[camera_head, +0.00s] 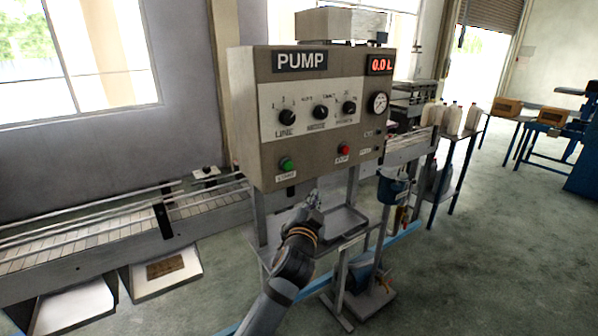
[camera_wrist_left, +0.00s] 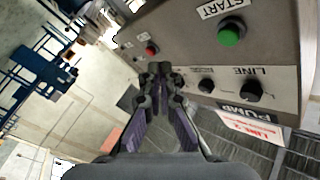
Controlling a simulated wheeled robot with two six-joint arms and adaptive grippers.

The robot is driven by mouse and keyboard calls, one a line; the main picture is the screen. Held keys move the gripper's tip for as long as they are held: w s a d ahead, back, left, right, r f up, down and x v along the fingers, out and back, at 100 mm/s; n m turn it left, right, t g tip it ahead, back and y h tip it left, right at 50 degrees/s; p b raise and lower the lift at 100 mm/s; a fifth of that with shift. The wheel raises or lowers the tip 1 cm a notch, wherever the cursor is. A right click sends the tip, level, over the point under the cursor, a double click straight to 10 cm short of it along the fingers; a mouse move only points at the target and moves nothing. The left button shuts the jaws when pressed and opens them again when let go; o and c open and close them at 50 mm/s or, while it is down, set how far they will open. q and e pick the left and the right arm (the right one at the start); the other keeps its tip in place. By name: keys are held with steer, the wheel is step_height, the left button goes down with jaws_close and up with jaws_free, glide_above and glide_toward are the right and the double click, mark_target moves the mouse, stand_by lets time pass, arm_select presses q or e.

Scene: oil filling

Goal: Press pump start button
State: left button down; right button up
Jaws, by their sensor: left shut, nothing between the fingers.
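The pump panel (camera_head: 262,105) is a grey box marked PUMP, with a red display reading 0.0 L. The green start button (camera_head: 286,164) is at its lower left, above a label. The red stop button (camera_head: 344,149) is at its lower right. My left gripper (camera_head: 314,198) is in front of and below the panel, to the lower right of the green button and apart from it. In the left wrist view the green button (camera_wrist_left: 231,33) shows under the word START, and my left gripper (camera_wrist_left: 160,70) has its fingertips together with nothing between them. My right gripper is not seen.
The panel also carries several black knobs and a gauge (camera_head: 378,104). A conveyor (camera_head: 120,232) runs to the left. A metal stand with a tray (camera_head: 347,222) is below the panel. White jugs (camera_head: 453,119) stand on a table behind. The floor at right is clear.

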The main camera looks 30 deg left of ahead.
mark_target(288, 166)
arm_select(q)
steer(key=shift+t+y, duration=0.4)
steer(key=r, duration=0.1)
steer(key=s+r, duration=0.1)
steer(key=r, duration=0.1)
steer(key=d+r, duration=0.1)
steer(key=shift+s+r, duration=0.35)
steer(key=shift+s, duration=0.05)
steer(key=shift+w+a, duration=0.1)
steer(key=shift+a, duration=0.1)
steer(key=w+a, duration=0.3)
steer(key=a, duration=0.5)
steer(key=shift+w+b, duration=0.15)
steer(key=shift+b, duration=0.15)
stand_by(0.4)
steer(key=shift+w+a, duration=0.15)
steer(key=shift+a, duration=0.2)
steer(key=shift+w+a, duration=0.25)
steer(key=shift+a, duration=0.3)
stand_by(0.8)
steer(key=shift+d, duration=0.1)
steer(key=shift+s+d+f, duration=0.1)
steer(key=shift+s+d, duration=0.3)
steer(key=shift+d, duration=0.45)
